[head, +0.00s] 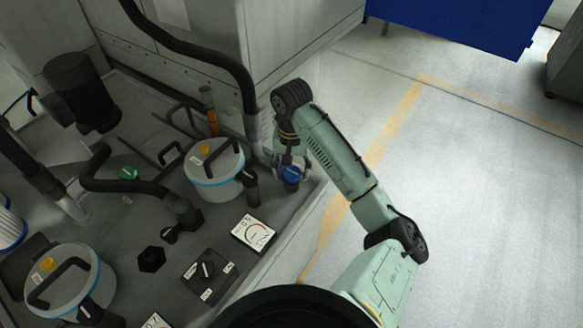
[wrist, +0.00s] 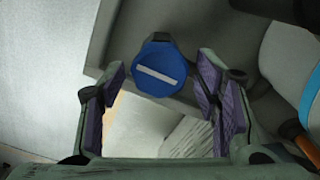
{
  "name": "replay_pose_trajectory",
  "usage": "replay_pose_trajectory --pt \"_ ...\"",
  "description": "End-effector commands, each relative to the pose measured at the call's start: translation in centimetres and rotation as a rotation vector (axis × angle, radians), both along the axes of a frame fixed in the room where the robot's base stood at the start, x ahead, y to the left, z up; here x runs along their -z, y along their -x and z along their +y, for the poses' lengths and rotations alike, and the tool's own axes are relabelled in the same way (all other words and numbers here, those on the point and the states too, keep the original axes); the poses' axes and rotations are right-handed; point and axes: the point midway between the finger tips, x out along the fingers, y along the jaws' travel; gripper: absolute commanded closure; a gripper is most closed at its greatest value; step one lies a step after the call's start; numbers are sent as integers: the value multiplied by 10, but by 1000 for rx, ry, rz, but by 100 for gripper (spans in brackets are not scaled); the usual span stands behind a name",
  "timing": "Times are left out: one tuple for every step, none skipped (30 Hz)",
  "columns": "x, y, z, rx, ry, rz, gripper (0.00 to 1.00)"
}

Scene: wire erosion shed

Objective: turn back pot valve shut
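The back pot (head: 214,170) is a pale lidded vessel with a blue band and black handle; its edge also shows at the right of the wrist view (wrist: 308,95). A blue faceted knob (head: 291,174) with a white bar stands right of this pot, near the panel edge. In the wrist view the knob (wrist: 160,85) lies between the fingertips, its white bar nearly crosswise and slightly tilted. My gripper (head: 289,162) is above the knob, open, with a gap on both sides. Contact with the knob is not visible. A black fitting (head: 251,187) sits beside the pot.
A front pot (head: 62,285), a gauge (head: 254,233), a black selector switch (head: 208,270) and a green knob (head: 128,173) are on the panel. A thick black hose (head: 190,48) rises behind my gripper. Open floor (head: 470,200) lies to the right.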

Motion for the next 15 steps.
replay_pose_trajectory --pt "0 0 0 0 0 1 38" --pt "0 0 0 -1 0 1 37" --pt "0 0 0 -1 0 1 37" --pt "0 0 0 -1 0 1 37" --pt "0 0 0 -1 0 1 37" --pt "0 0 0 -1 0 1 37" --pt "0 0 0 -1 0 1 37" --pt "0 0 0 -1 0 1 37" --pt "0 0 0 -1 0 1 37" --pt "0 0 0 -1 1 1 37" --pt "-1 0 0 -1 1 0 37" --pt "-4 0 0 -2 1 -1 37" --pt "-6 0 0 -2 1 -1 37" --pt "-9 -1 -1 -2 2 -2 37" --pt "-15 -1 -1 -1 3 -3 37"
